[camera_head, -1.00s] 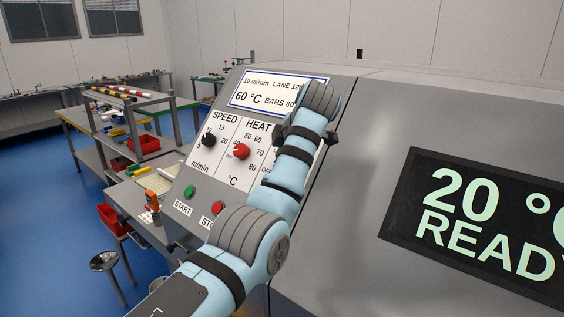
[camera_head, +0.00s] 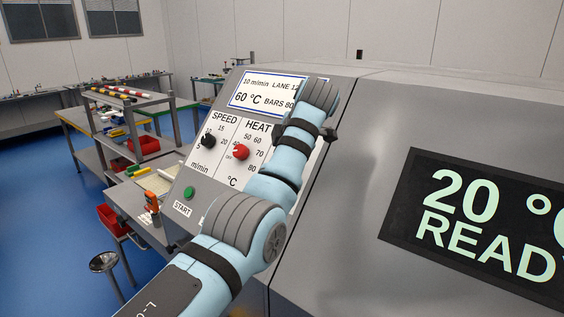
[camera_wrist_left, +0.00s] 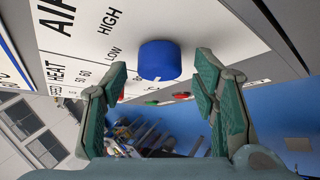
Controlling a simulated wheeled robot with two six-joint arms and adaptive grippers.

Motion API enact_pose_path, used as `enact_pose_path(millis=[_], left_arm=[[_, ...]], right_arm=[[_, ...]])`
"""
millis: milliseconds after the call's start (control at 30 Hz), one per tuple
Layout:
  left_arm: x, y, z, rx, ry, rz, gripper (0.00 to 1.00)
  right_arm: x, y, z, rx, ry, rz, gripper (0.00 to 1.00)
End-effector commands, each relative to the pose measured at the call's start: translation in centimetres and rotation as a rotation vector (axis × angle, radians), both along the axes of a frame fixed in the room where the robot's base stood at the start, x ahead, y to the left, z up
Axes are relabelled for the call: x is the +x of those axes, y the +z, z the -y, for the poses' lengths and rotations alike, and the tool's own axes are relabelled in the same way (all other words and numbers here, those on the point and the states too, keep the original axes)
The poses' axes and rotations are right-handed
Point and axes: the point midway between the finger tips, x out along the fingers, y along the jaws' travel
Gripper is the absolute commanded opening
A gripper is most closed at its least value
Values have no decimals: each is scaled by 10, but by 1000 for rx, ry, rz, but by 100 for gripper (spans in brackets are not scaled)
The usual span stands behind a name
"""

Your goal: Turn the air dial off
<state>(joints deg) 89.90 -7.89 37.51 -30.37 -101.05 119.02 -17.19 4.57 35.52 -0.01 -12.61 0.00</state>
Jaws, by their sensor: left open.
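The blue air dial (camera_wrist_left: 160,60) shows in the left wrist view, on the white panel beside the AIR lettering (camera_wrist_left: 57,18) and the words HIGH and LOW. A small white mark shows at the dial's near edge; I cannot tell which setting it points to. My left gripper (camera_wrist_left: 161,78) is open, its green-padded fingers on either side of the dial, with visible gaps between pads and dial. In the head view my left arm covers the air dial and the gripper's fingers. My right gripper is not in view.
The red heat dial (camera_head: 240,152), black speed dial (camera_head: 208,140) and green START button (camera_head: 189,193) sit left of my arm on the sloped panel. A display (camera_head: 490,220) reading 20 °C is at the right. Workbenches stand behind at left.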

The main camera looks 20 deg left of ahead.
Motion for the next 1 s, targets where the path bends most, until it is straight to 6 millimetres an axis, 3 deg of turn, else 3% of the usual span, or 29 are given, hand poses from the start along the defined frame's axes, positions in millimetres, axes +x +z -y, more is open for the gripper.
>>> enact_pose_path(millis=[233,600,733,1000], left_arm=[[-5,11,6,0,-2,3,54],[-44,85,47,0,-2,2,54],[-50,94,53,0,0,0,54],[-50,95,53,0,0,0,54]], right_arm=[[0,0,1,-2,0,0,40],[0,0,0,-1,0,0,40],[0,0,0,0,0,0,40],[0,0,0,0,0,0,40]])
